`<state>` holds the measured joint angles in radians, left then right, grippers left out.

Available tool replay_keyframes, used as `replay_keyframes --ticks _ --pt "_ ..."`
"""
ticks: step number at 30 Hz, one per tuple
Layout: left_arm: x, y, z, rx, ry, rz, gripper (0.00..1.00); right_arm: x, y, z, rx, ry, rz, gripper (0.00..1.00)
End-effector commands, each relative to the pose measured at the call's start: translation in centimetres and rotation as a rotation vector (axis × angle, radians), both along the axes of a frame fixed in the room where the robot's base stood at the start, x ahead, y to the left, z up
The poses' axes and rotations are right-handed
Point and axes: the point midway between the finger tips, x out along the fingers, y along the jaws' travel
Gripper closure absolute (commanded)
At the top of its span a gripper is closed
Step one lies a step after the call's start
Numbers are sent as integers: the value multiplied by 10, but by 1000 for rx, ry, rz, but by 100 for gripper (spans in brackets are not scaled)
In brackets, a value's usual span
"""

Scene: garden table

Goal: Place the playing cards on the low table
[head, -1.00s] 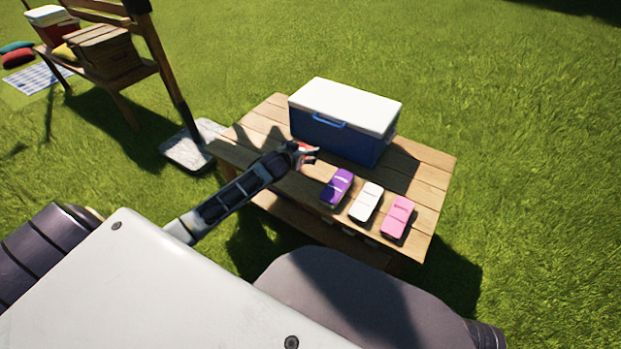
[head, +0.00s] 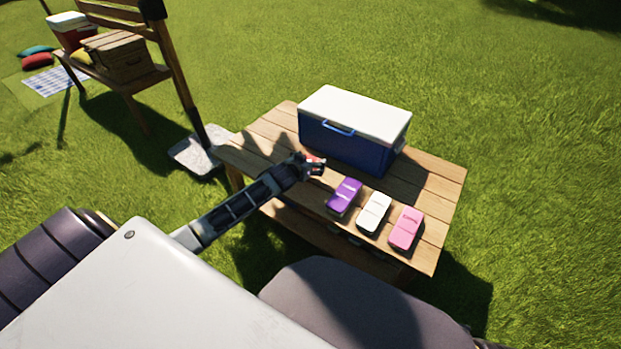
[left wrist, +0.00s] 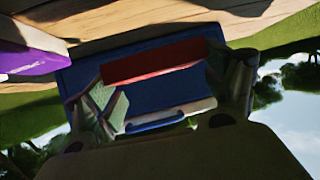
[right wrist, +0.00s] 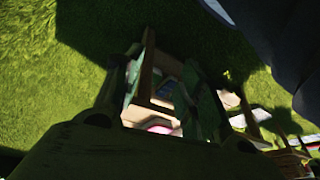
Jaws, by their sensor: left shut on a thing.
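The low table (head: 440,188) is wooden and slatted. A purple card pack (head: 344,196), a white card pack (head: 374,212) and a pink card pack (head: 406,228) lie in a row along its near right edge. My left gripper (head: 318,166) is over the table's left part, before the cooler. It is shut on a red pack (left wrist: 150,61), seen between its fingers in the left wrist view; in the head view little of the pack shows. The purple pack also shows there (left wrist: 30,55). My right gripper (right wrist: 172,95) shows only in the right wrist view, fingers apart, nothing visibly held.
A blue cooler with a white lid (head: 352,130) fills the table's back. A wooden bench (head: 150,78) with a wicker basket (head: 122,57) and a red cooler (head: 70,32) stands at the upper left. A pale slab (head: 195,155) lies left of the table.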

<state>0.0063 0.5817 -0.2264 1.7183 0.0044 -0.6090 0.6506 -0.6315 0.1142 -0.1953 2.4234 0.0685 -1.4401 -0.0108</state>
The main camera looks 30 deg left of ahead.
Motion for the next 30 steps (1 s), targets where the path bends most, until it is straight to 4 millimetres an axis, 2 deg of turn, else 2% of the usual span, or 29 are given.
replay_keyframes --ticks 2,9,23,30 --pt "0 0 -10 0 1 0 42 -1 3 -13 12 -4 2 60" --pt "0 0 -31 0 0 0 42 4 10 -32 43 -35 -2 60" --pt "0 0 -35 0 0 0 42 6 11 -36 52 -45 -2 60" --pt "0 0 -50 -1 0 0 42 9 15 -48 71 -65 -5 60"
